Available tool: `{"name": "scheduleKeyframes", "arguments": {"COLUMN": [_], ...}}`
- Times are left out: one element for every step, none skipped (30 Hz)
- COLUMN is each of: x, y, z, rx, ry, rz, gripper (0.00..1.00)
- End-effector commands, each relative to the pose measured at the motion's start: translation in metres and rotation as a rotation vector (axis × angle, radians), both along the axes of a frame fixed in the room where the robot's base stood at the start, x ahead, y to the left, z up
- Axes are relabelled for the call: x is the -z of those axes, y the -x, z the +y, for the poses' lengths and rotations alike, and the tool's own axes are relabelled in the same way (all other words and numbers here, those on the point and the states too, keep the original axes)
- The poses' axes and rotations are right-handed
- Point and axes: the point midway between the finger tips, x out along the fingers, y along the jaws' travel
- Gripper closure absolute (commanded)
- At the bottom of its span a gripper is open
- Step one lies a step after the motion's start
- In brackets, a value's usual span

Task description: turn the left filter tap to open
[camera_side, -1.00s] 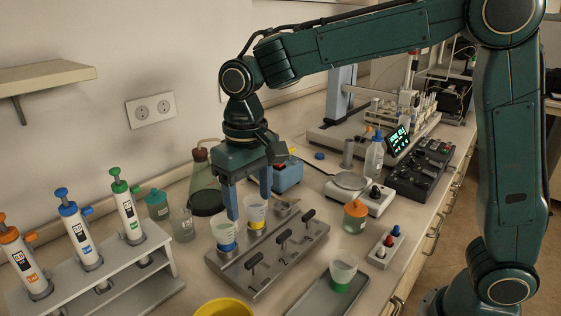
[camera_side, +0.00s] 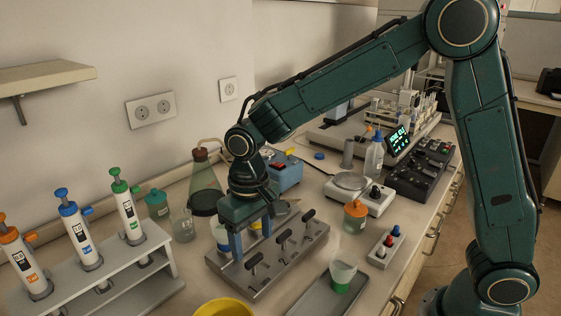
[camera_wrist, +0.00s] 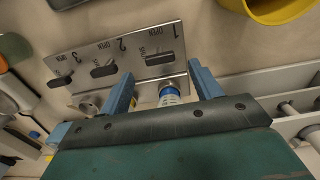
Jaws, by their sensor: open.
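The steel filter block (camera_side: 300,252) carries a row of taps with black handles. The left filter tap (camera_side: 254,261) is at the block's near-left end in the side view. In the wrist view this tap (camera_wrist: 160,58) is beside the number 1, its handle lying along the row. My gripper (camera_side: 252,237) is open just behind the left tap, fingers pointing down. I cannot tell whether either finger touches anything.
The middle tap (camera_side: 283,237) and right tap (camera_side: 308,216) stand along the same block. A grey tray (camera_side: 314,297) with a green-based cup (camera_side: 342,276) lies in front. A yellow bowl (camera_side: 224,308) is near left. A pipette rack (camera_side: 140,285) stands further left.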

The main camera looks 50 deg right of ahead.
Motion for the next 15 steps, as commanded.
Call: {"name": "scheduleKeyframes", "arguments": {"x": [0.008, 0.012, 0.017, 0.021, 0.024, 0.028, 0.031, 0.033, 0.036, 0.037, 0.039, 0.04, 0.041, 0.042, 0.042], "y": [0.001, 0.001, 0.001, 0.001, 0.0, 0.0, 0.0, 0.0, 0.0, 0.0, 0.0, 0.0, 0.0, 0.0, 0.0], "z": [0.0, 0.0, 0.0, 0.0, 0.0, 0.0, 0.0, 0.0, 0.0, 0.0, 0.0, 0.0, 0.0, 0.0, 0.0], "rx": [0.0, 0.0, 0.0, 0.0, 0.0, 0.0, 0.0, 0.0, 0.0, 0.0, 0.0, 0.0, 0.0, 0.0, 0.0], "ry": [0.001, 0.001, 0.001, 0.001, 0.001, 0.001, 0.001, 0.0, 0.0, 0.0, 0.0, 0.0, 0.0, 0.0, 0.0], "rz": [0.003, 0.003, 0.003, 0.003, 0.002, 0.001, 0.002, 0.001, 0.0, 0.0, 0.0, 0.0, 0.0, -0.001, -0.001], "gripper": [0.36, 0.36, 0.36, 0.36, 0.36, 0.36, 0.36, 0.36, 0.36, 0.36, 0.36, 0.36, 0.36, 0.36, 0.36]}}
